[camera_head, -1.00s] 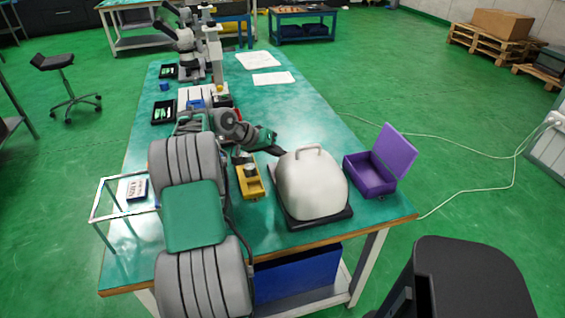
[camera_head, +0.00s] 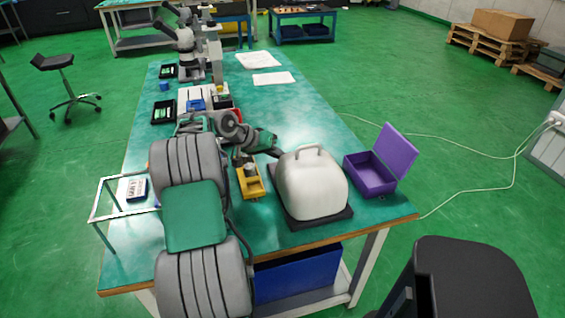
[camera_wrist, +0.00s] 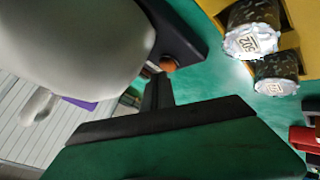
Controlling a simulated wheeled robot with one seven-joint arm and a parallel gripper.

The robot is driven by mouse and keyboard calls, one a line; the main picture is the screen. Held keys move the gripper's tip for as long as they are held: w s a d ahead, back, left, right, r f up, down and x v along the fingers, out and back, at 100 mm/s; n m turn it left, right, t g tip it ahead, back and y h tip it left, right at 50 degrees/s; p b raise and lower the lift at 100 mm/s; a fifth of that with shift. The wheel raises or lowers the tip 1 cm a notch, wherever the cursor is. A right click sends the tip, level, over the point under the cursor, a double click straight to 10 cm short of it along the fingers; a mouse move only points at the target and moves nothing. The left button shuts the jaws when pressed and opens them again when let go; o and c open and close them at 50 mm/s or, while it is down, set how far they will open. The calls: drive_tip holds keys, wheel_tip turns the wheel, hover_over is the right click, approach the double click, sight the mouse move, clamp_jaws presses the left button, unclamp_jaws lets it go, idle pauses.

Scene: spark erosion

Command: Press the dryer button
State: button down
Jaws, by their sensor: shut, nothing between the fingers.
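The dryer (camera_head: 312,188) is a white domed cover with a handle on a black base, near the front right of the green table. In the wrist view the dome (camera_wrist: 60,45) fills the upper left. A round orange-brown button (camera_wrist: 168,64) sits on the end of its black base (camera_wrist: 180,32). My gripper (camera_wrist: 158,90) is shut and empty, its black fingertips just below the button in the picture. I cannot tell whether they touch it. In the head view my gripper (camera_head: 277,152) is at the dryer's far left corner, and the button is hidden.
A yellow holder (camera_head: 250,184) with metal cylinders (camera_wrist: 254,30) stands close left of the dryer. A purple open box (camera_head: 372,174) is to its right. A glass-sided frame (camera_head: 122,196) stands at the left edge. Microscopes and papers (camera_head: 273,79) are farther back.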

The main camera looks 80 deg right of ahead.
drive_tip(key=shift+f, duration=0.55)
idle(0.4)
drive_tip(key=shift+r+p, duration=0.6)
drive_tip(key=shift+r, duration=0.35)
wheel_tip(320, 180, up, 5)
drive_tip(key=p, duration=0.4)
idle(0.5)
